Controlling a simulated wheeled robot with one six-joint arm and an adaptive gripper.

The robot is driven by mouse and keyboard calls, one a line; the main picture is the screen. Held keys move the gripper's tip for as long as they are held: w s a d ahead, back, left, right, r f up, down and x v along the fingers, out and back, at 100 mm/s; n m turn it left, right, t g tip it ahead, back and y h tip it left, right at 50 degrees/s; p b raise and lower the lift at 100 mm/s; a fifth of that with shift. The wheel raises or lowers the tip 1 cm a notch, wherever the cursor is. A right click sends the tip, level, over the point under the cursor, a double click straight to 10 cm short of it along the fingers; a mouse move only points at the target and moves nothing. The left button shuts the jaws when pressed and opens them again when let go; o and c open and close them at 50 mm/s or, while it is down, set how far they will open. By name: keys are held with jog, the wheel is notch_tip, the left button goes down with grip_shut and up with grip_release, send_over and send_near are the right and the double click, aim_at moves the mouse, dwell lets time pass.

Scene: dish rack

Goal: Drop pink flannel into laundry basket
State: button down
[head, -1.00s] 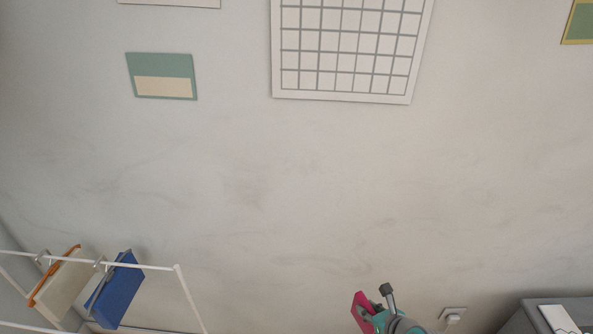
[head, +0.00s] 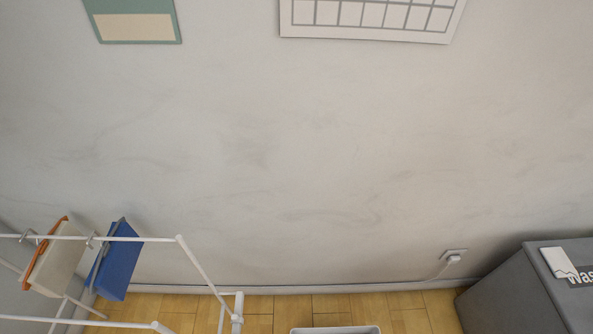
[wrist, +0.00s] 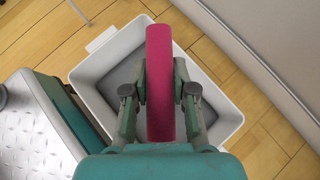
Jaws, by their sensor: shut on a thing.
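The pink flannel (wrist: 160,75) is a flat folded strip standing on edge in the wrist view. My gripper (wrist: 159,97) is shut on it, one finger on each side. The flannel is over the opening of the laundry basket (wrist: 222,108), a white bin with a grey floor; its height above the floor is hard to judge. The flannel and gripper hide the middle of the basket. In the head view only the far rim of the basket (head: 335,330) shows at the bottom edge; my gripper and the flannel are out of that view.
A white drying rack (head: 182,241) stands at left in the head view with a blue cloth (head: 118,262) and a cream cloth with orange edge (head: 47,270) clipped on. A grey box (head: 510,290) with a label stands at right. Wooden floor (head: 405,302) lies along the wall.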

jog(key=shift+s+a+f, duration=0.35)
jog(key=shift+a+f, duration=0.05)
jog(key=shift+f, duration=2.85)
jog(key=c, duration=0.9)
grip_release()
jog(key=shift+o, duration=0.2)
jog(key=v, duration=1.2)
